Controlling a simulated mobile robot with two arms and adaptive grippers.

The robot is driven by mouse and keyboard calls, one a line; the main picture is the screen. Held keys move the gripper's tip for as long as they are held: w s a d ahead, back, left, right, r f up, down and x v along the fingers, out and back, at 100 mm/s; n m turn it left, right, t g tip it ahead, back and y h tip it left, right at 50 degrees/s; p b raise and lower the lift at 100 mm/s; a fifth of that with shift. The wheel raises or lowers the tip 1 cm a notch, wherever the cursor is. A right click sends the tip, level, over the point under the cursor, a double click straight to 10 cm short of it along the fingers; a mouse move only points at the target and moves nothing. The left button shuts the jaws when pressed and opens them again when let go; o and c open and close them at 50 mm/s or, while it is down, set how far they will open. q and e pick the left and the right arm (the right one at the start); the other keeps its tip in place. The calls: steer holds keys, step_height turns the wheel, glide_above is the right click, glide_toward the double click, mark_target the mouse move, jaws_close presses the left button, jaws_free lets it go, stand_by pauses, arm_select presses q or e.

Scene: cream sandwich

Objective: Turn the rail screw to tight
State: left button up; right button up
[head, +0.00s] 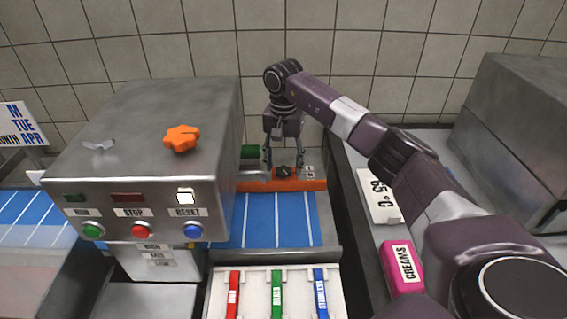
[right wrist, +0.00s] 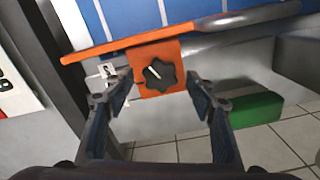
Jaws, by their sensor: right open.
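The rail screw is a dark lobed knob with a white pointer line (right wrist: 159,75), set on an orange block of the orange rail (right wrist: 190,35). In the head view the knob (head: 284,171) sits on the rail (head: 310,184) behind the blue belt. My right gripper (head: 283,165) points down over the knob. In the right wrist view its fingers (right wrist: 163,100) are spread on either side of the knob, apart from it. Small labels (right wrist: 107,70) beside the knob are partly hidden by a finger and too small to read. My left gripper is not in view.
A grey machine box (head: 140,120) with buttons and an orange star knob (head: 182,138) stands left of the rail. A green block (right wrist: 250,110) is close to the gripper.

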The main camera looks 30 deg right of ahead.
steer(key=shift+f, duration=0.1)
steer(key=c, duration=1.2)
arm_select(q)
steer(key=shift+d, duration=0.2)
arm_select(e)
steer(key=shift+o, duration=0.2)
